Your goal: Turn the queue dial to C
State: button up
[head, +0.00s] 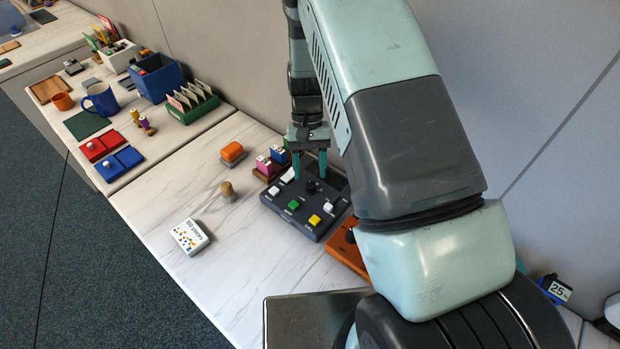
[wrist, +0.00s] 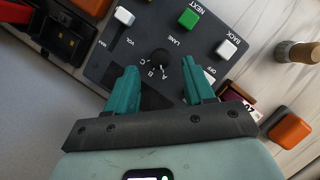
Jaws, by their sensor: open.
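The dark grey control box (head: 274,205) sits on the light marble-look table. Its black dial (head: 311,187) also shows in the wrist view (wrist: 160,60), with the letters A, B and C around its near side and the word LANE beyond it. I cannot tell for sure which letter the dial points to. My gripper (head: 310,177) points down over the box with its teal fingers apart. In the wrist view my gripper (wrist: 160,72) is open, with one finger on each side of the dial and nothing visibly held. I cannot tell whether the fingers touch the dial.
The box also carries a green button (head: 293,205), a yellow button (head: 314,220) and white switches (head: 329,207). An orange object (head: 346,249) lies close to the box.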

aim_at(310, 184)
jog(key=shift+x, duration=1.75)
grip_shut()
